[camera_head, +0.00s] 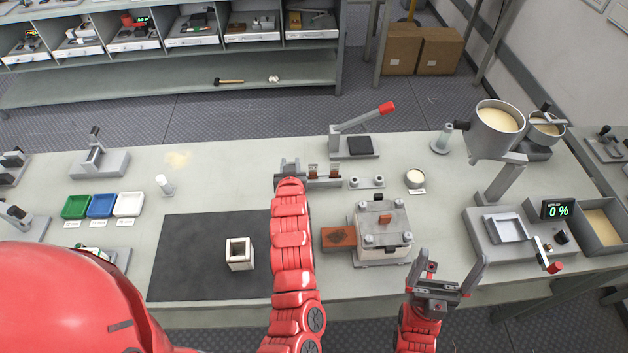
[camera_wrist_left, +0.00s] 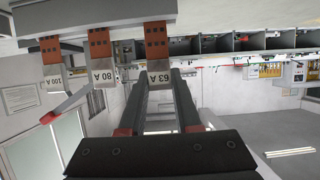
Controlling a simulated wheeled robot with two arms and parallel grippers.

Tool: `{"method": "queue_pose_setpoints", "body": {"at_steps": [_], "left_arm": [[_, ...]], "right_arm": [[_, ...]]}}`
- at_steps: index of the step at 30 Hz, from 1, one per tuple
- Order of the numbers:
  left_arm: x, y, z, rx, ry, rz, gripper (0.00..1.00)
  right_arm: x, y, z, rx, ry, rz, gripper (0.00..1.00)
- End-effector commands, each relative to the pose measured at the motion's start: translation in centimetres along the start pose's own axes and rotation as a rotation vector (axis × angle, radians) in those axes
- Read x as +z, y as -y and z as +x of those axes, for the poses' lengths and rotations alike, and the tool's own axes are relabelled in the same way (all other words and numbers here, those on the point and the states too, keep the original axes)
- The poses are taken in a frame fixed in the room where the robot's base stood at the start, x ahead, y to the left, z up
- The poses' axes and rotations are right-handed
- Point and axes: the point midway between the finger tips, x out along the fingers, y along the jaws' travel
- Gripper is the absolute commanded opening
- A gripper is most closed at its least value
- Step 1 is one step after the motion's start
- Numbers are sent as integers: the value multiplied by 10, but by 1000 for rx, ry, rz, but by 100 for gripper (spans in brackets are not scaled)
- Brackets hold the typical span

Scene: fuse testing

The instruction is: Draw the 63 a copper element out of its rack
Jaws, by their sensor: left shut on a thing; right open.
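The copper elements hang in a grey rack (camera_wrist_left: 90,18), seen upside down in the left wrist view, with tags 63 A, 80 A and 100 A. My left gripper (camera_wrist_left: 160,82) is shut on the 63 A copper element (camera_wrist_left: 156,42) at its tagged end. The element's other end is still at the rack. In the head view my left gripper (camera_head: 290,172) is at the rack's left end and hides the 63 A element. The 80 A (camera_head: 313,171) and 100 A (camera_head: 335,170) elements stand to its right. My right gripper (camera_head: 445,278) is open and empty at the table's front edge.
A clamped block (camera_head: 384,225) with a brown plate (camera_head: 338,238) stands right of my left arm. A white square tube (camera_head: 239,254) stands on a black mat (camera_head: 190,240). A red-handled lever press (camera_head: 355,142) is behind the rack. Colored trays (camera_head: 102,206) sit left.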

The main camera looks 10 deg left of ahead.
Motion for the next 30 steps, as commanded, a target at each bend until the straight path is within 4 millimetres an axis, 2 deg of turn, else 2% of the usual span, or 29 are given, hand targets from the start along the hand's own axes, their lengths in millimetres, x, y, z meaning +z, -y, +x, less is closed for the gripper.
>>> {"method": "queue_pose_setpoints", "body": {"at_steps": [30], "left_arm": [[-43,0,-18,0,-1,0,0]], "right_arm": [[-4,-1,22,0,0,0,100]]}}
